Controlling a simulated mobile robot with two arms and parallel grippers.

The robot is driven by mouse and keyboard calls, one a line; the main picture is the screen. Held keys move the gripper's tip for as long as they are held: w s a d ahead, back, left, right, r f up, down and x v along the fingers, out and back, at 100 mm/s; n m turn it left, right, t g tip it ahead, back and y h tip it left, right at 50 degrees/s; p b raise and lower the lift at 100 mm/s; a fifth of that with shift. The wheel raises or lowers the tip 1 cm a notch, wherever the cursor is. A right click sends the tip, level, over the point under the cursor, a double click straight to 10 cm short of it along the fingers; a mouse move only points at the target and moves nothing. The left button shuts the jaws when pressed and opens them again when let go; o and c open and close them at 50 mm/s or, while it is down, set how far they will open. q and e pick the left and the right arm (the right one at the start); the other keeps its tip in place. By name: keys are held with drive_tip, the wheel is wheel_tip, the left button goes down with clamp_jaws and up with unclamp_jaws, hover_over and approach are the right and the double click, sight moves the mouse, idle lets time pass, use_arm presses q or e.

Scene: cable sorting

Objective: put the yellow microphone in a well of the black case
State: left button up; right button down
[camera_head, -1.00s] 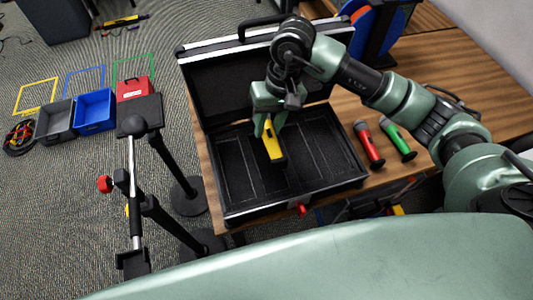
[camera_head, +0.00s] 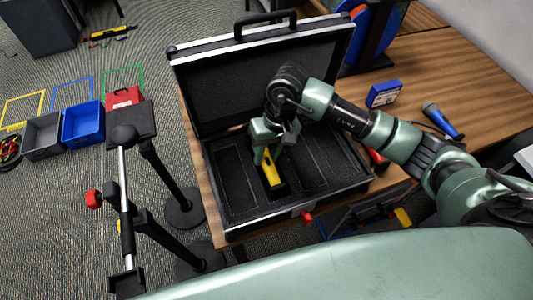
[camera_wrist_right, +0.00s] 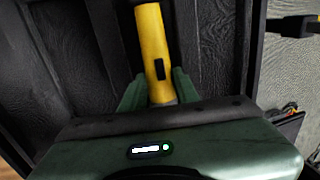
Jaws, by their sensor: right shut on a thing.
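The yellow microphone (camera_head: 270,170) is in my right gripper (camera_head: 267,152), which is shut on it over the open black case (camera_head: 222,205). In the right wrist view the yellow handle (camera_wrist_right: 153,45) with a dark switch lies between the two green fingers (camera_wrist_right: 160,88). It points along one of the case's long wells. Its dark end is low at the well, but I cannot tell whether it touches the bottom. The case's wells (camera_head: 325,150) look empty otherwise. My left gripper does not show.
A red microphone (camera_head: 378,158) is partly hidden by my right arm. A blue microphone (camera_head: 440,120) and a small blue box (camera_head: 383,94) lie on the wooden table (camera_head: 440,75). The raised lid (camera_head: 265,85) stands behind the gripper. Black stands (camera_head: 180,205) are left of the table.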

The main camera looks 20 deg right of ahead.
drive_tip(key=shift+d+f+b, duration=0.1)
drive_tip(key=shift+f+b, duration=0.05)
drive_tip(key=shift+b, duration=0.15)
drive_tip(key=c, duration=1.3)
unclamp_jaws()
drive_tip(key=shift+c, duration=0.2)
drive_tip(key=shift+r+p, duration=0.3)
drive_tip(key=shift+p, duration=0.15)
wheel_tip(320, 180, up, 12)
drive_tip(key=d+p, duration=0.2)
drive_tip(key=p, duration=0.1)
drive_tip(key=shift+d+f, duration=0.15)
drive_tip(key=shift+f, duration=0.05)
